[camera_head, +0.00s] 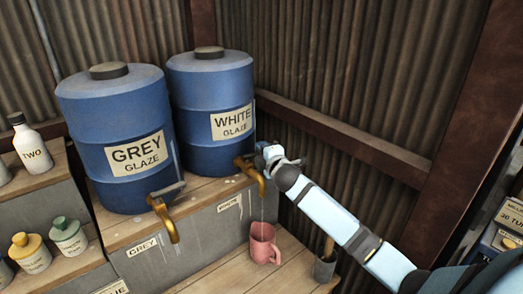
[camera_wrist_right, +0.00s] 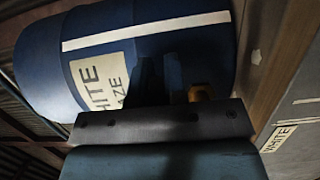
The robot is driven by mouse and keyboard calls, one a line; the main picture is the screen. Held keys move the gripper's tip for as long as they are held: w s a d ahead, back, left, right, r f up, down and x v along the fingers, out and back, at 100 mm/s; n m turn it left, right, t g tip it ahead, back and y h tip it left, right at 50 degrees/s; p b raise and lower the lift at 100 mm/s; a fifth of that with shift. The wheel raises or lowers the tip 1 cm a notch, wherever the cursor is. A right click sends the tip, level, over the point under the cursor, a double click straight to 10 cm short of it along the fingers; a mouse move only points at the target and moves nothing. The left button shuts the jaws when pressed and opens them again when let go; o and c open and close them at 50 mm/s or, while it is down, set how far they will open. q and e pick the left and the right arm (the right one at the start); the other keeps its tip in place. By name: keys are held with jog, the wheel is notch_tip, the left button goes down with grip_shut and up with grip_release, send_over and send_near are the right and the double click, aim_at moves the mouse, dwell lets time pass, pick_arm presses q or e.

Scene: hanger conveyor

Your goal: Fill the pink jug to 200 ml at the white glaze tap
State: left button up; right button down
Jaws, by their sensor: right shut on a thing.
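The blue WHITE GLAZE drum (camera_head: 212,90) stands at the back with a brass tap (camera_head: 250,172) low on its front. My right gripper (camera_head: 268,153) is shut at this tap, apparently on its handle, which the gripper mostly hides. In the right wrist view my dark fingers (camera_wrist_right: 168,88) reach toward the drum, with a bit of brass tap (camera_wrist_right: 201,92) beside them. The pink jug (camera_head: 263,245) stands upright on the lower wooden shelf below the tap. A thin pale stream runs from the spout down to the jug. The level in the jug cannot be read. My left gripper is out of view.
The GREY GLAZE drum (camera_head: 122,135) with its own brass tap (camera_head: 165,215) stands to the left. A dark grey cup (camera_head: 325,265) with a handle sticking out stands right of the jug, close under my right arm. Several bottles (camera_head: 68,235) stand on steps at the left.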

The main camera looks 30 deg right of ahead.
jog(key=c, duration=1.2)
grip_release()
jog(key=shift+o, duration=0.2)
jog(key=s+a+b, duration=0.1)
jog(key=s+a, duration=0.1)
jog(key=s, duration=1.1)
jog(key=shift+s+b, duration=0.3)
jog(key=shift+s, duration=0.05)
